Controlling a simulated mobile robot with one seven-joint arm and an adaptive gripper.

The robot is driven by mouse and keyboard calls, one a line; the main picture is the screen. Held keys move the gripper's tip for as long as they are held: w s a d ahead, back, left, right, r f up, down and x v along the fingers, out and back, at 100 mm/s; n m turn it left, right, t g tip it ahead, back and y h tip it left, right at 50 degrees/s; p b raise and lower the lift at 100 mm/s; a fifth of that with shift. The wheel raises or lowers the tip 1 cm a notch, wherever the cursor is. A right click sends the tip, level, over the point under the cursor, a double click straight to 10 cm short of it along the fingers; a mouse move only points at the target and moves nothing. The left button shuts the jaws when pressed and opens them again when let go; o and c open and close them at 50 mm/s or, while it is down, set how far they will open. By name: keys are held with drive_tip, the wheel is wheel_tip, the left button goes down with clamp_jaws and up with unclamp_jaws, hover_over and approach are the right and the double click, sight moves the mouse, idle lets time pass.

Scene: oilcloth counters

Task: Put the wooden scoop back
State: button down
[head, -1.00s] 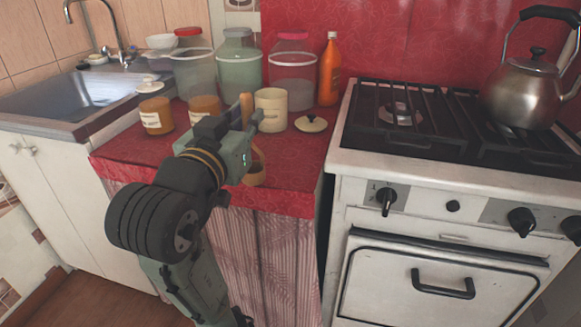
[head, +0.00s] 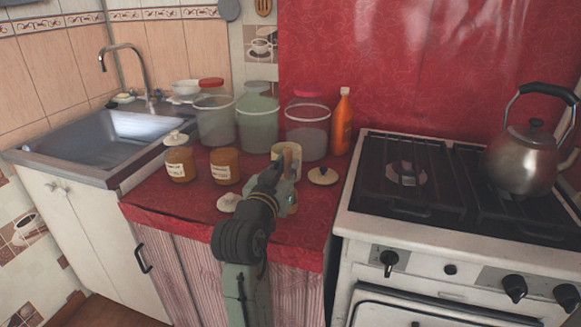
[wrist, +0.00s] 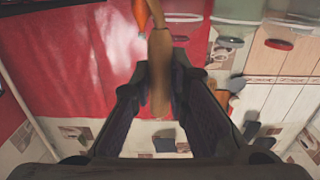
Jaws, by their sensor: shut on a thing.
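My gripper (head: 275,172) is over the red counter, in front of a cream canister (head: 291,152) that it partly covers in the head view. In the wrist view, my gripper (wrist: 157,88) is shut on the wooden scoop (wrist: 160,72), whose tan length lies between the two dark fingers. In the head view the scoop is mostly hidden by my gripper. The canister stands upright without a lid on it. I cannot tell whether the scoop touches the canister.
A cream lid with a dark knob (head: 323,176) lies right of the canister; another pale lid (head: 229,203) lies front left. Amber jars (head: 225,167), large clear jars (head: 307,132) and an orange bottle (head: 342,122) stand nearby. The stove (head: 440,222) borders the right.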

drive_tip(key=x, duration=0.2)
drive_tip(key=shift+w+d, duration=0.1)
drive_tip(key=shift+w, duration=0.15)
drive_tip(key=shift+w+f, duration=0.15)
drive_tip(key=shift+f, duration=0.05)
drive_tip(key=shift+f+p, duration=0.5)
drive_tip(key=shift+f, duration=1.15)
drive_tip(key=shift+f, duration=0.2)
drive_tip(key=c, duration=1.6)
unclamp_jaws()
drive_tip(key=shift+o, duration=0.2)
drive_tip(key=shift+r, duration=0.2)
drive_tip(key=b+v, duration=0.2)
drive_tip(key=v, duration=1)
drive_tip(key=shift+b, duration=0.3)
